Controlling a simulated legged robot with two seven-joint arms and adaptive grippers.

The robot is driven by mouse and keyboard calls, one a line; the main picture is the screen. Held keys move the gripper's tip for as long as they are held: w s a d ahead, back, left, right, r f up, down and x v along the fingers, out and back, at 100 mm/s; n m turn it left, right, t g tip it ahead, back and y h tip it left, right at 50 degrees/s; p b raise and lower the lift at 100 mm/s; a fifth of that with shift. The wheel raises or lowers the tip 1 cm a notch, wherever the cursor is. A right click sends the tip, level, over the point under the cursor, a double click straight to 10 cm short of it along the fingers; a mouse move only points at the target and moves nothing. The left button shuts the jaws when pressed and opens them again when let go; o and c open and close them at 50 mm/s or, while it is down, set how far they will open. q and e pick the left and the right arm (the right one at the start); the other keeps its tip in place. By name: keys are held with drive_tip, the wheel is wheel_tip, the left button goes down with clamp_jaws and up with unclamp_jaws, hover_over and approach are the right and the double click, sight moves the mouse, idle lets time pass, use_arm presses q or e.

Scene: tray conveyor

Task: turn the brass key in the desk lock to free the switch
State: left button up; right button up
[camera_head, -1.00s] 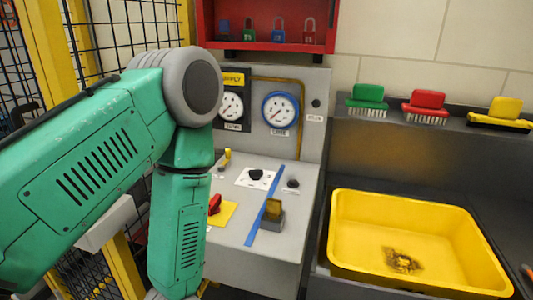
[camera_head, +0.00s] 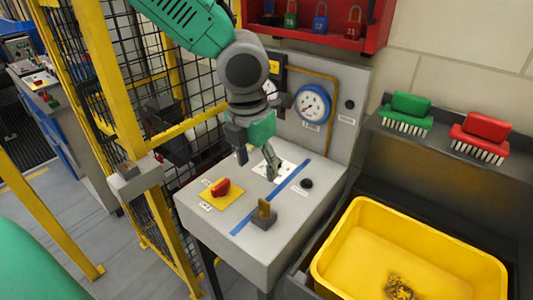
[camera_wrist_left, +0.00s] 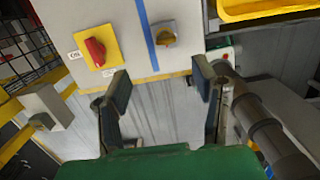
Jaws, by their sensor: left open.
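The brass key (camera_head: 264,209) stands in a small dark grey lock block on the front part of the grey desk top. It also shows in the wrist view (camera_wrist_left: 166,38), beyond the fingertips. The red switch (camera_head: 221,187) sits on a yellow plate to the left of the key; it shows in the wrist view too (camera_wrist_left: 95,48). My left gripper (camera_head: 257,162) is open and empty above the desk, behind the key in the head view. Its fingers are wide apart in the wrist view (camera_wrist_left: 162,84) and touch neither key nor switch. My right gripper is not in view.
A blue strip (camera_head: 283,184) runs across the desk between switch and key. A black button (camera_head: 306,184) is at the right. Gauges (camera_head: 312,104) and a red padlock cabinet (camera_head: 340,45) rise behind. A yellow tub (camera_head: 335,232) stands right, a mesh fence (camera_head: 160,215) left.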

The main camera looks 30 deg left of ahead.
sight(264, 202)
use_arm(q)
drive_tip(key=f, duration=0.3)
drive_tip(key=f+b, duration=0.1)
drive_tip(key=f, duration=0.3)
drive_tip(key=d+f, duration=0.1)
drive_tip(key=f, duration=0.3)
drive_tip(key=shift+w+d+f+b, duration=0.1)
drive_tip(key=shift+w+f+b, duration=0.15)
drive_tip(key=shift+w+b, duration=0.15)
drive_tip(key=shift+f, duration=0.35)
drive_tip(key=shift+w+a+f, duration=0.15)
drive_tip(key=shift+a+f, duration=0.15)
drive_tip(key=shift+f, duration=0.1)
drive_tip(key=shift+d+r, duration=0.1)
drive_tip(key=shift+d, duration=0.05)
drive_tip(key=shift+c, duration=0.8)
drive_tip(key=shift+d, duration=0.15)
clamp_jaws()
drive_tip(key=shift+r+p, duration=0.1)
drive_tip(key=shift+p, duration=0.3)
drive_tip(key=shift+m+p, duration=1.3)
drive_tip(key=shift+p, duration=0.45)
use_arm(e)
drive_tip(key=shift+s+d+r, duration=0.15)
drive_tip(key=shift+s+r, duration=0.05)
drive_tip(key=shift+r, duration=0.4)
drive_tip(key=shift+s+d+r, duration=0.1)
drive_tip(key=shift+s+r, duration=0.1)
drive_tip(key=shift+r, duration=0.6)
